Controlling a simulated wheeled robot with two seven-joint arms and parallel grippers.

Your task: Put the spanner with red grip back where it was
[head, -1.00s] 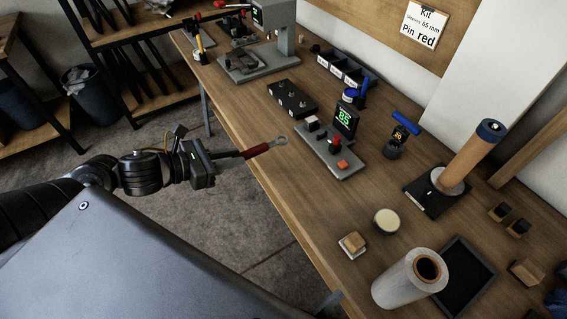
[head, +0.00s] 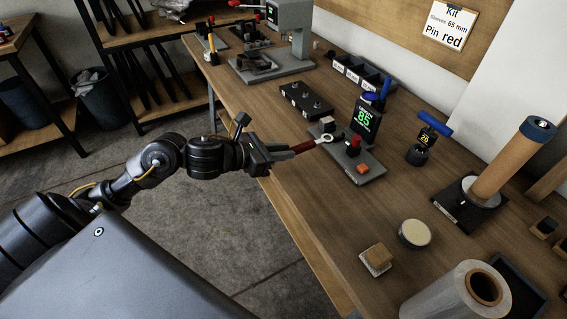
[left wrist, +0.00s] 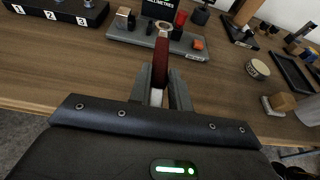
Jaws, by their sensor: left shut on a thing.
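The spanner with red grip (head: 303,147) is held in my left gripper (head: 284,154) near the front edge of the workbench. Its ring end points right, toward the grey gauge base with the green "85" display (head: 366,122). In the left wrist view the spanner (left wrist: 161,60) stands out ahead from between the fingers of my left gripper (left wrist: 160,92), its ring end in front of the gauge base. I cannot tell whether the ring end touches the base. My right gripper is not in view.
A black block with several knobs (head: 306,100) lies behind the gauge. A blue-handled tool with a "20" display (head: 424,138), a round tin (head: 415,233), a wooden block (head: 377,258) and a clear roll (head: 462,297) stand to the right. Bare bench top lies in front of the gauge.

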